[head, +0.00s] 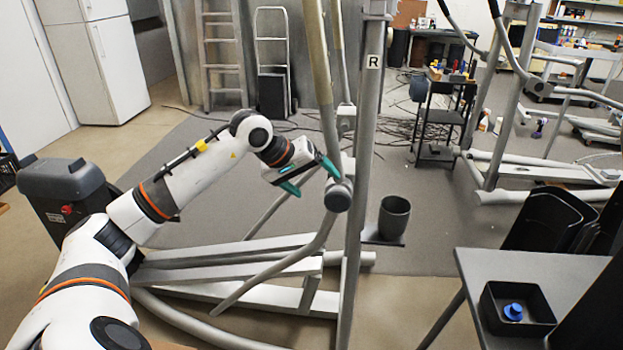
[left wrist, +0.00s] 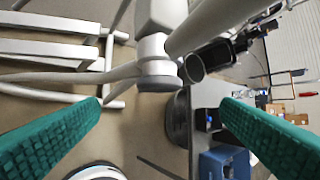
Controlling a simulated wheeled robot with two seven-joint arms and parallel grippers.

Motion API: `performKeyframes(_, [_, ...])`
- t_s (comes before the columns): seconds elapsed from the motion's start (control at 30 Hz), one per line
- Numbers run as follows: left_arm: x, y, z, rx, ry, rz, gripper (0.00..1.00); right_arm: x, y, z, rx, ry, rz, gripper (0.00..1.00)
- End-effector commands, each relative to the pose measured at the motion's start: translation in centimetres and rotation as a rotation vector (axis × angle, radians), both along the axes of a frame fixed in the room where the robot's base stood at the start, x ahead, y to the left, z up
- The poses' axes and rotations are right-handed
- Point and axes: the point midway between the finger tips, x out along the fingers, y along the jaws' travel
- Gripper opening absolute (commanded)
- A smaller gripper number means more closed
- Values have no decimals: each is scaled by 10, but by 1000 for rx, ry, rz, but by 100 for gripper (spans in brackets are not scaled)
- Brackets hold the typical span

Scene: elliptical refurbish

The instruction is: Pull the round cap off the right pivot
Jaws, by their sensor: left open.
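In the left wrist view the cap (left wrist: 158,80) appears ahead, between and beyond the two finger tips. My left gripper (head: 313,179) has teal fingers spread apart and is empty. It is just left of the cap in the head view, one finger tip close to the pivot arm; I cannot tell whether it touches. The fingers also show in the left wrist view (left wrist: 162,103). My right gripper is not in view.
A black cup (head: 394,217) stands on a small shelf right of the post. A grey table (head: 540,268) at right holds a black tray (head: 487,313) with a blue part (head: 513,311) in it. Metal bars and rails of the machine surround the left arm.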

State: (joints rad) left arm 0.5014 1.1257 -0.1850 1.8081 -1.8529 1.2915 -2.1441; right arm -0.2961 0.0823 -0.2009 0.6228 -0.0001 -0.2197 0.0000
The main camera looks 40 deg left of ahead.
Motion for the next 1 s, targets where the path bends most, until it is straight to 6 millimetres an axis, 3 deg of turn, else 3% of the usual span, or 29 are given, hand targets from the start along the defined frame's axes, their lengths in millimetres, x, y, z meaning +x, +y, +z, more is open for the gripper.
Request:
performKeyframes(0.17, [11,-4,-14,6,4,-3,87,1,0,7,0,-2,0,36])
performKeyframes(0.6, [58,-23,-75,2,5,-1,87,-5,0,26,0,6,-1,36])
performKeyframes(1.0, [70,-27,-91,6,3,0,87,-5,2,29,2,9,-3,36])
